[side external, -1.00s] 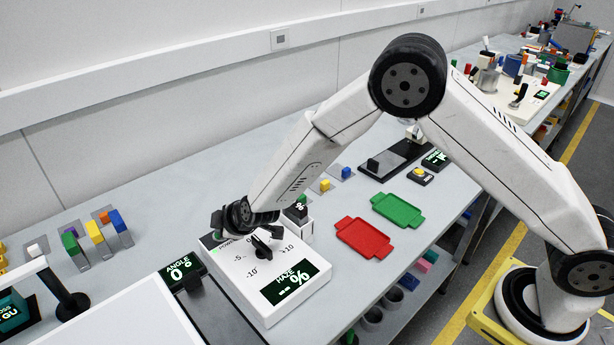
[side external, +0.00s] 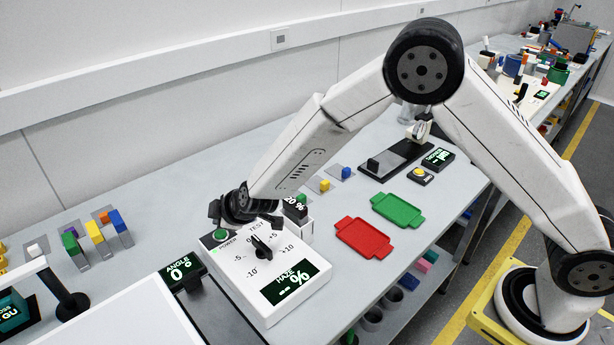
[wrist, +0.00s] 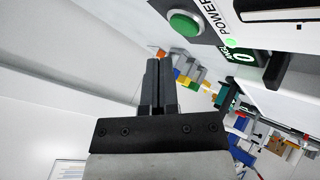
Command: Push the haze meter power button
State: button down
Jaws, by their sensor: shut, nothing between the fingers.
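The haze meter (side external: 272,283) is a white box with a black dial (side external: 261,246) and a dark display (side external: 289,281) reading HAZE with dashes and a percent sign. Its round green power button (side external: 221,235) is beside the POWER label at the back left corner. My gripper (wrist: 157,62) is shut and empty. Its fingertips appear apart from the button. In the side view my wrist hides part of the meter's back edge.
An ANGLE display (side external: 179,271) stands at the meter's left. A block-shaped 20 % unit (side external: 296,212) stands close behind its right side. Red (side external: 364,238) and green (side external: 398,209) trays lie to the right. Colored blocks (side external: 95,232) stand at the back left.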

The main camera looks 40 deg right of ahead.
aim_at(224, 235)
jog(key=shift+r, duration=1.95)
